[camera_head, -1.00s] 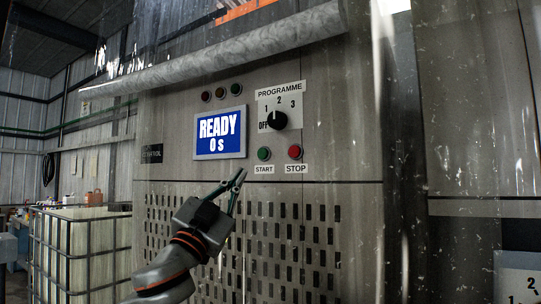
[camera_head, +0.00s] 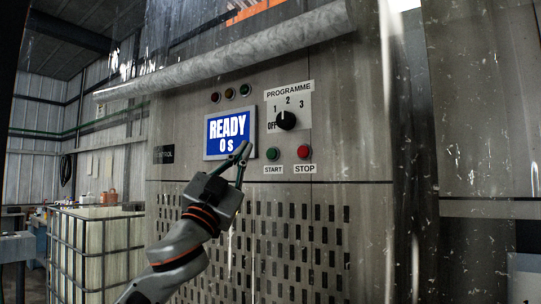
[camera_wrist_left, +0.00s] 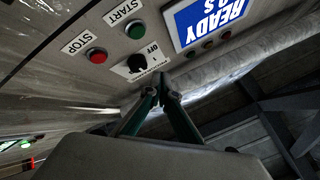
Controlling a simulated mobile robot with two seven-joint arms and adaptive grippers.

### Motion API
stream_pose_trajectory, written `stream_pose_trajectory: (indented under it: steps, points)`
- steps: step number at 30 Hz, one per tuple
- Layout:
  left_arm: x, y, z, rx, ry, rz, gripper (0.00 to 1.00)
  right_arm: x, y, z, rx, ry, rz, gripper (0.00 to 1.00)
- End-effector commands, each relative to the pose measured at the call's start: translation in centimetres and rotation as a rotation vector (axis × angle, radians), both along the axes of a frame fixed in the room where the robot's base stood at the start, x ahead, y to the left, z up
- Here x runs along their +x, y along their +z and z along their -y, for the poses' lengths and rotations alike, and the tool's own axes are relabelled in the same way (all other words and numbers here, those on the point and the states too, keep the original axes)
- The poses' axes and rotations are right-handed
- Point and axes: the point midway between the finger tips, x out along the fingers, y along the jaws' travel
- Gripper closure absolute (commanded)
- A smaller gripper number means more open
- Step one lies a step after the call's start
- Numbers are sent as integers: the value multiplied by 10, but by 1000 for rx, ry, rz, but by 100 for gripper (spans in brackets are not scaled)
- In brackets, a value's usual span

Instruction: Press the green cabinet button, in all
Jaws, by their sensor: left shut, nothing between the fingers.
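The green START button (camera_head: 273,153) sits on the grey cabinet panel (camera_head: 230,185), left of the red STOP button (camera_head: 303,152). Both show in the left wrist view, the green button (camera_wrist_left: 136,30) and the red one (camera_wrist_left: 97,55). My left gripper (camera_head: 244,148) is shut and empty. In the head view its tips appear over the lower right of the display, left of the green button. In the left wrist view the gripper tips (camera_wrist_left: 163,78) appear apart from the green button. My right gripper is not in view.
The display (camera_head: 227,132) reads READY 0 s. The black programme knob (camera_head: 286,120) is above the buttons and three lamps (camera_head: 230,94) are above the display. A thick grey pipe (camera_head: 225,50) crosses above. A caged container (camera_head: 97,245) stands at left.

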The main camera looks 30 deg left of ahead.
Motion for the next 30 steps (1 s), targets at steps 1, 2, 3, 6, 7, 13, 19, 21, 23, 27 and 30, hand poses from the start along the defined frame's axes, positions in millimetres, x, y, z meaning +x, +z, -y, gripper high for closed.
stream_pose_trajectory:
  steps: [1, 2, 3, 6, 7, 13, 19, 21, 23, 27, 30]
  points:
    - [7, 0, 0, -1, 1, 1, 100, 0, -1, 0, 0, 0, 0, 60]
    - [11, 0, 1, -1, 0, 1, 100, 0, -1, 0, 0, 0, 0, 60]
    - [17, 0, 1, -2, 0, 0, 100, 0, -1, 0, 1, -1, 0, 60]
    - [30, 0, 2, -1, 0, 1, 100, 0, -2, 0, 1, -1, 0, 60]
    - [34, 0, 2, -1, 1, 0, 100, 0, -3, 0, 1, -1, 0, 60]
    - [55, 0, 4, -3, -2, 1, 100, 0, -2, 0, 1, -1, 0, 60]
    - [66, 0, 5, -1, -1, 0, 100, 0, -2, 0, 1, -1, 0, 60]
    - [67, 0, 6, 0, -1, 1, 100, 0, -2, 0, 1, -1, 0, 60]
    - [67, 0, 6, 0, -1, 1, 100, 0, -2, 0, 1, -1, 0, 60]
    - [67, 0, 6, 0, 0, 1, 100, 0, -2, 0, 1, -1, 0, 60]
    - [67, 0, 6, 0, 0, 1, 100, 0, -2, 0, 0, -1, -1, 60]
